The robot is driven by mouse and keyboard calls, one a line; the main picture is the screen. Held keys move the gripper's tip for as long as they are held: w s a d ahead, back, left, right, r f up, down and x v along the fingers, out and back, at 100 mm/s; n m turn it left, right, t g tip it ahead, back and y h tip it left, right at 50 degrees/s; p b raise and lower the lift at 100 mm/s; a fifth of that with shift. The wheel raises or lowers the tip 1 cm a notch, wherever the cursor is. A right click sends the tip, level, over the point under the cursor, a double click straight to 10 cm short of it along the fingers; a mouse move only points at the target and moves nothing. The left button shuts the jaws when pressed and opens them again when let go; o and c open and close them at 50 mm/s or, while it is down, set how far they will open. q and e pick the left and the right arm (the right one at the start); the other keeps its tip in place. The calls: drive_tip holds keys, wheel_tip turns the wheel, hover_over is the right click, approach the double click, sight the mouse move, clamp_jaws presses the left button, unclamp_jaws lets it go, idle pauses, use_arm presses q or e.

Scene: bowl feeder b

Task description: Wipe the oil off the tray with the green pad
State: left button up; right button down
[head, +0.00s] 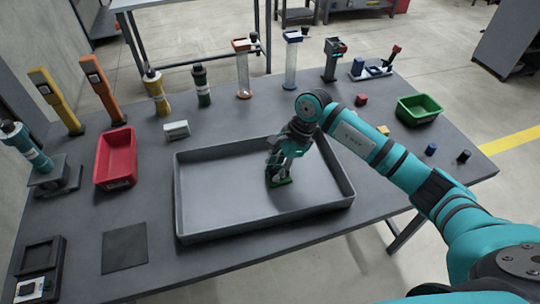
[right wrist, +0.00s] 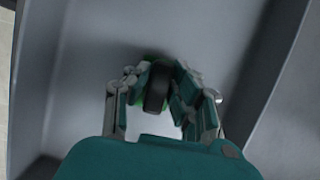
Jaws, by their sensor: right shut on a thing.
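The large grey tray (head: 225,200) lies on the table, with raised walls all round. My right gripper (head: 279,172) is inside the tray, pointing down, shut on the green pad (head: 279,182) by its dark grip. In the right wrist view the green pad (right wrist: 137,98) shows partly between the fingers (right wrist: 157,95), with a dark handle in the middle. The pad is at or very near the tray floor; I cannot tell whether it touches. I cannot make out a clear oil patch on the tray floor. My left gripper is not in view.
A green bin (head: 418,110) stands at the right back. Several upright devices line the back edge. A dark mat (head: 125,248) lies at front left. Small blocks and cylinders sit right, near my arm.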

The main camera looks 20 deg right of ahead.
wheel_tip(320, 180, up, 2)
drive_tip(key=shift+w+r, duration=0.15)
drive_tip(key=shift+r, duration=0.05)
drive_tip(key=shift+d+r+p, duration=0.15)
drive_tip(key=shift+r+p, duration=0.35)
drive_tip(key=shift+r, duration=0.15)
drive_tip(key=shift+d+r+p, duration=0.1)
drive_tip(key=shift+r+p, duration=0.25)
drive_tip(key=shift+r, duration=0.35)
drive_tip(key=shift+r+p, duration=0.35)
drive_tip(key=shift+r, duration=1)
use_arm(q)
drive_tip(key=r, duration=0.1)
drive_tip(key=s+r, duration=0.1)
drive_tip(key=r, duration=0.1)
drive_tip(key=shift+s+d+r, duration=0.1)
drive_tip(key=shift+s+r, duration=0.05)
use_arm(e)
drive_tip(key=shift+r, duration=0.15)
